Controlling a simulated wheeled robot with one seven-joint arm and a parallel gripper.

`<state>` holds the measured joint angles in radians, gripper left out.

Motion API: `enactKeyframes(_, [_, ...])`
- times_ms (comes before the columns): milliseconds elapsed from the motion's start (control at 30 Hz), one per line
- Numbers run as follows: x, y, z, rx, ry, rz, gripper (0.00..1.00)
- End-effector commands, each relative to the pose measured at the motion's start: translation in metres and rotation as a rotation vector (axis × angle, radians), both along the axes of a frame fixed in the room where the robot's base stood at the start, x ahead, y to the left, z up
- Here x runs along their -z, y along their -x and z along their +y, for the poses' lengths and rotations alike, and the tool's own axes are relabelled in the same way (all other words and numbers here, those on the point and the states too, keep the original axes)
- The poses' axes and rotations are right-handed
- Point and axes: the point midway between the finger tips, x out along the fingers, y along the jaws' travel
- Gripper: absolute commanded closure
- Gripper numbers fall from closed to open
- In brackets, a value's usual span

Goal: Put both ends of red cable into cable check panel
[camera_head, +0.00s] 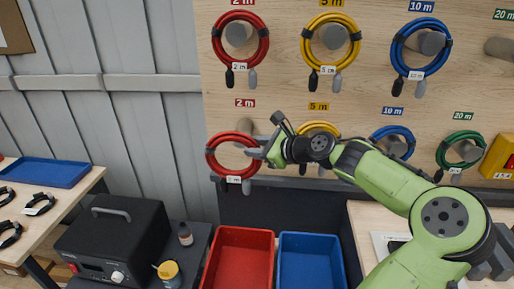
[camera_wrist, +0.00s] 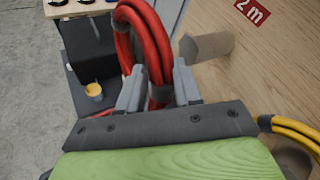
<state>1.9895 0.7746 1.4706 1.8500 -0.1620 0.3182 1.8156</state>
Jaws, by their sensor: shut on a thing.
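My gripper (camera_head: 260,152) is shut on a coiled red cable (camera_head: 213,165). In the wrist view the red coil (camera_wrist: 156,40) stands between the two grey fingers (camera_wrist: 158,88), with a dark strap at the grip. The coil hangs upright in front of the board's lower 2 m peg (camera_wrist: 208,46). In the wrist view it looks clear of the peg's free end. Its two ends hang at the bottom beside a white tag (camera_head: 234,179). A black box with a handle, knob and red button (camera_head: 112,240) stands lower left; I cannot tell whether it is the check panel.
Another red coil (camera_head: 264,48) hangs above. Yellow (camera_head: 354,50), blue and green coils hang to the right. A red bin (camera_head: 243,232) and a blue bin (camera_head: 310,238) stand below.

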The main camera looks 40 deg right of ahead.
Motion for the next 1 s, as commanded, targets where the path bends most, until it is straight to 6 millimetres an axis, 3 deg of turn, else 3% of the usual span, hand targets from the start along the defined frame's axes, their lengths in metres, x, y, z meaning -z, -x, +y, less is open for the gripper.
enactKeyframes(1000, [0.001, -0.022, -0.027, 0.001, 0.000, -0.003, 1.00])
